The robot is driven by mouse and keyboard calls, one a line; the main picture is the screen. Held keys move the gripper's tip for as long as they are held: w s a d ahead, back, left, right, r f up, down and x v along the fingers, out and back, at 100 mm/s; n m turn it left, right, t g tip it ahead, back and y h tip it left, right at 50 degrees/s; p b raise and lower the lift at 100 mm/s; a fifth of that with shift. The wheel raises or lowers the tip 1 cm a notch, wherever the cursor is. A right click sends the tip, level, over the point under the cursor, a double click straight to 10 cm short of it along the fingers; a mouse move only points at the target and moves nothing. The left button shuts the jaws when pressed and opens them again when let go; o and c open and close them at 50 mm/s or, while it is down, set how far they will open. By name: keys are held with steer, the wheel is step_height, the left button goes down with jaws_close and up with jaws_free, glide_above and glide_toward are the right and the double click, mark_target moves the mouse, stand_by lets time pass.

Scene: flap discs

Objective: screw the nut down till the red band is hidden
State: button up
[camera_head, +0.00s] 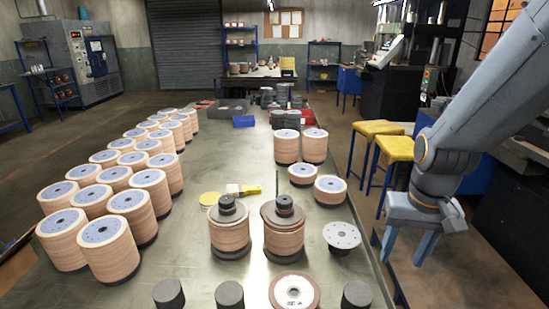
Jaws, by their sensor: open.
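Two tan flap-disc stacks stand at the front middle of the table, each topped by a dark plate and a dark round piece. The right stack (284,238) has a dark knob-like piece (284,203) on top, which may be the nut. A thin upright rod (277,180) shows just behind or at it; I cannot tell which. The left stack (230,237) has a similar dark piece (227,203). I cannot make out a red band on either. My gripper (402,264) is open and empty, pointing down at the right, beyond the table's right edge and apart from both stacks.
Many disc stacks (108,250) fill the table's left side. Dark cylinders (229,294) line the front. Yellow stools (378,129) stand right of the table (210,276).

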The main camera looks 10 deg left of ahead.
steer(key=w+a+r+p, duration=0.1)
steer(key=w+a+r, duration=0.2)
steer(key=a, duration=0.2)
steer(key=w+a+r+n+p, duration=0.1)
steer(key=w+a+r, duration=0.15)
steer(key=a, duration=0.25)
steer(key=w+a+r+p, duration=0.1)
steer(key=w+a+r, duration=0.15)
steer(key=a, duration=0.25)
step_height(320, 180, up, 4)
steer(key=n+g+p, duration=0.1)
steer(key=p, duration=0.1)
glide_above(285, 201)
steer(key=shift+w+a+f+b, duration=0.1)
steer(key=shift+w+f+b, duration=0.1)
steer(key=shift+f+b, duration=1)
steer(key=shift+w+f+b, duration=0.2)
steer(key=shift+f+b, duration=0.75)
steer(key=shift+f, duration=0.35)
steer(key=shift+f+b, duration=0.35)
steer(key=shift+f, duration=1.45)
steer(key=n, duration=0.3)
steer(key=shift+r+n+p, duration=0.1)
steer(key=shift+n+p, duration=0.25)
steer(key=shift+n, duration=0.05)
steer(key=n, duration=0.3)
steer(key=shift+n, duration=0.3)
steer(key=n, duration=0.3)
steer(key=shift+n+p, duration=0.4)
steer(key=n, duration=0.4)
